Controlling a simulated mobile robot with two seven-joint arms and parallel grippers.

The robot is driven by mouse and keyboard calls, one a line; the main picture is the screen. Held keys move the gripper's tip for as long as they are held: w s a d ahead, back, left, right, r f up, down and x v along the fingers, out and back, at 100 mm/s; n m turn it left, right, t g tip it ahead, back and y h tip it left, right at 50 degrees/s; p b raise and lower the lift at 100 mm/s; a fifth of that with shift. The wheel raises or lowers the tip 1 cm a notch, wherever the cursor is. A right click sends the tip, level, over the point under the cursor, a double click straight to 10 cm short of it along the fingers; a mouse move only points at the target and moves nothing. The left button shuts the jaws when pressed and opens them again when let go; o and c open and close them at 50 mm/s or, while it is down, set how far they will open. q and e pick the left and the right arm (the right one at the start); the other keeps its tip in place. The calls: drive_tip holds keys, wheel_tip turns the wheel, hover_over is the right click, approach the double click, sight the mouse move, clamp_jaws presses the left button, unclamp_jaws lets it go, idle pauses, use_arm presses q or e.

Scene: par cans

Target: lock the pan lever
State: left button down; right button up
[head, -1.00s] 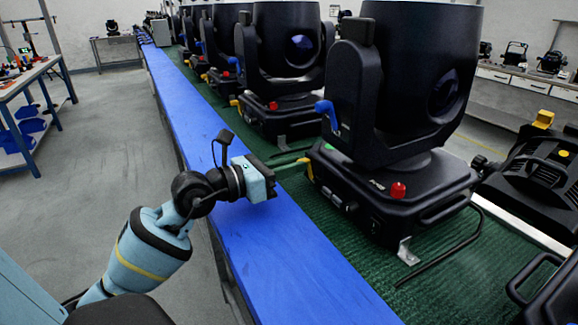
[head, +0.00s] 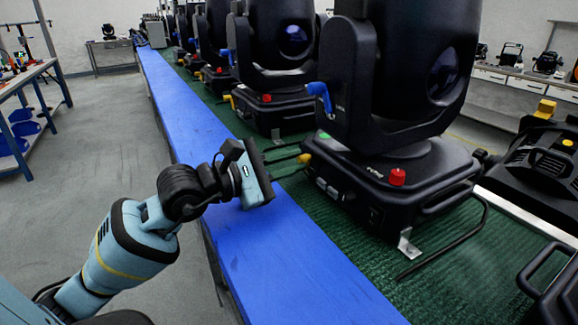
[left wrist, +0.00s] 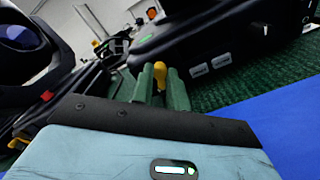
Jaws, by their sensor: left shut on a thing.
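The nearest black moving-head light (head: 400,165) stands on the green mat. Its pan lever, a small yellow lever (head: 304,158), sticks out of the left side of its base. My left gripper (head: 299,158) reaches it from the left, above the blue edge strip, with its green fingers around the lever. In the left wrist view the yellow pan lever (left wrist: 160,72) shows between the two fingertips (left wrist: 160,82), and the gripper is shut on it. The fingers hide the lever's lower part. My right gripper is out of view.
A blue lever (head: 320,95) and a red knob (head: 397,177) are on the same light. More lights (head: 275,60) line the bench behind it. Another black unit (head: 540,175) lies at right. The blue strip (head: 275,250) is clear in front.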

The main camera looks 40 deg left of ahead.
use_arm(q)
drive_tip(key=shift+d+f+m+b, duration=0.15)
drive_tip(key=shift+m+b, duration=0.2)
drive_tip(key=shift+m, duration=0.25)
drive_tip(key=c, duration=1.4)
unclamp_jaws()
drive_tip(key=shift+s, duration=0.1)
